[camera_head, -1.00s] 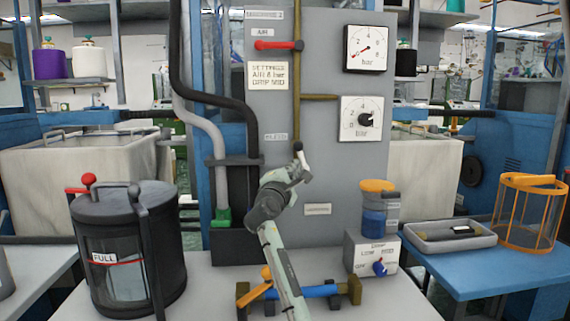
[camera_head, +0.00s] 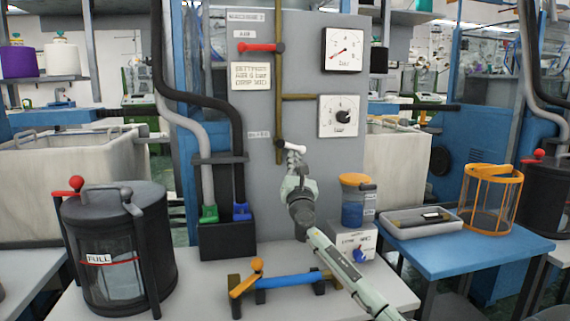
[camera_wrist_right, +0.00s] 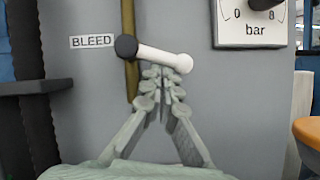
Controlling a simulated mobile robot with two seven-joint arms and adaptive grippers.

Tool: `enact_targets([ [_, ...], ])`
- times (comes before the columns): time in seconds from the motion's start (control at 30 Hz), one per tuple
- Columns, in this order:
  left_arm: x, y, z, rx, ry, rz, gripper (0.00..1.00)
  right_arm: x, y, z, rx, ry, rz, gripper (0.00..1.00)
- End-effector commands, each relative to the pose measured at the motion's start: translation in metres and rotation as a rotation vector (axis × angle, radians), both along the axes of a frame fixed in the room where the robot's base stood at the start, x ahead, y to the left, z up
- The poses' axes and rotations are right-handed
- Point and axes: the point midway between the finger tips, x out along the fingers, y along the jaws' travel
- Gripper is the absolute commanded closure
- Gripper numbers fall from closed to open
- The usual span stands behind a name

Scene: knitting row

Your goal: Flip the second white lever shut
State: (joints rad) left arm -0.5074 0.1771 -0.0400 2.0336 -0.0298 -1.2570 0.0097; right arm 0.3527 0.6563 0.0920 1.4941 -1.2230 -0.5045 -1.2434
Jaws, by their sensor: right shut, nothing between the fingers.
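The white lever (camera_head: 294,146) sits on the grey panel beside the BLEED label, on a dark pivot at the brass pipe. It points right and slightly down, nearly across the pipe. It also shows in the right wrist view (camera_wrist_right: 160,57). My right gripper (camera_head: 296,160) is shut and empty, with its fingertips just below the lever's underside. In the right wrist view the fingertips (camera_wrist_right: 160,80) overlap the lever's lower edge; I cannot tell if they touch. No second white lever shows. My left gripper is not in view.
A red lever (camera_head: 259,47) and two gauges (camera_head: 344,50) are higher on the panel. Hoses (camera_head: 237,130) run down its left side. A dark canister (camera_head: 115,245) stands at left. A blue bar with an orange lever (camera_head: 257,267) and a small control box (camera_head: 352,243) are on the bench.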

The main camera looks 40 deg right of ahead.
Motion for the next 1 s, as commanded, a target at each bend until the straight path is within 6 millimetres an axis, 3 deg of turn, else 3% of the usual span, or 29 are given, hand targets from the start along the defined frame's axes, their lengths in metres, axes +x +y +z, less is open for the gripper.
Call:
enact_targets([
  [0.4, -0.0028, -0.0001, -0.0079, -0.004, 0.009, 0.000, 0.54, -0.0049, -0.0096, 0.0105, -0.211, 0.128, -0.001, 1.00],
  [1.0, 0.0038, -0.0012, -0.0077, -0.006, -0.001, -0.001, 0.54, -0.0056, -0.0108, 0.0125, -0.255, 0.156, 0.000, 1.00],
])
